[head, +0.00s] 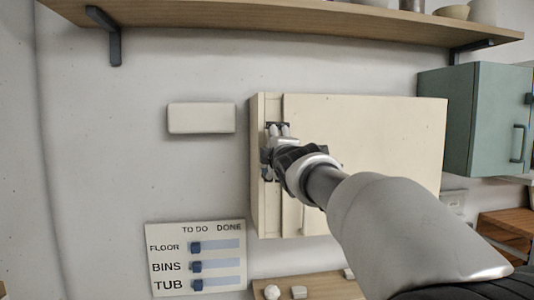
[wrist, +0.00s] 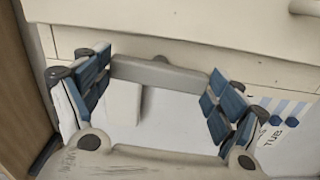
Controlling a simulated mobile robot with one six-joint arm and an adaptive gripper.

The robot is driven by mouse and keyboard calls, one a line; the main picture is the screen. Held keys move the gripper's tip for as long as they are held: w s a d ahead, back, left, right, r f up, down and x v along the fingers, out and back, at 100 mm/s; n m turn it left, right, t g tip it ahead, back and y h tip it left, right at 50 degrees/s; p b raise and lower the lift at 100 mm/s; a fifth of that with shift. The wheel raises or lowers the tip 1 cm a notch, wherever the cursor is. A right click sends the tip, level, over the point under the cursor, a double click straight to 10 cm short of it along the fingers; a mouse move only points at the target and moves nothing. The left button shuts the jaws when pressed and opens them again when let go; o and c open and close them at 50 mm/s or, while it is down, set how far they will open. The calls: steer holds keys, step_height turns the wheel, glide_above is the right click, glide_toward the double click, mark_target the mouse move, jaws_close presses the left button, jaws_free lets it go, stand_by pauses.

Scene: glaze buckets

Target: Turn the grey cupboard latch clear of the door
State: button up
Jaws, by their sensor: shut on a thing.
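The cream cupboard (head: 258,205) hangs on the wall, its flat door (head: 385,135) closed. My gripper (head: 277,131) is at the upper left edge of its front, over the frame strip beside the door, and hides most of the latch in the head view. In the wrist view, my gripper (wrist: 160,70) is shut on the grey latch (wrist: 165,76), one finger at each end of the bar. The bar lies along the frame strip, roughly parallel to the door's edge (wrist: 190,38). A dark round knob shows at its middle. I cannot tell whether it overlaps the door.
A wooden shelf (head: 250,20) runs above, on dark brackets. A white box (head: 201,118) is on the wall left of the cupboard. A TO DO/DONE chart (head: 197,258) hangs below left. A teal cupboard (head: 487,115) hangs at right. A lower ledge (head: 325,285) holds small pale objects.

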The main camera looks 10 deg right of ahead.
steer(key=shift+n, duration=0.6)
steer(key=o, duration=0.9)
steer(key=s, duration=1.2)
steer(key=s+f+m+g+b, duration=0.4)
steer(key=s+f+m, duration=0.2)
steer(key=s+f, duration=0.5)
steer(key=s+f+m+g+b, duration=0.4)
steer(key=s+f, duration=0.8)
steer(key=f, duration=0.9)
steer(key=s+f+m+g+b, duration=0.5)
steer(key=s+f+m, duration=0.3)
steer(key=f, duration=0.8)
steer(key=shift+s+f, duration=0.2)
steer(key=shift+s, duration=0.7)
steer(key=shift+s+f, duration=0.15)
steer(key=shift+s, duration=0.7)
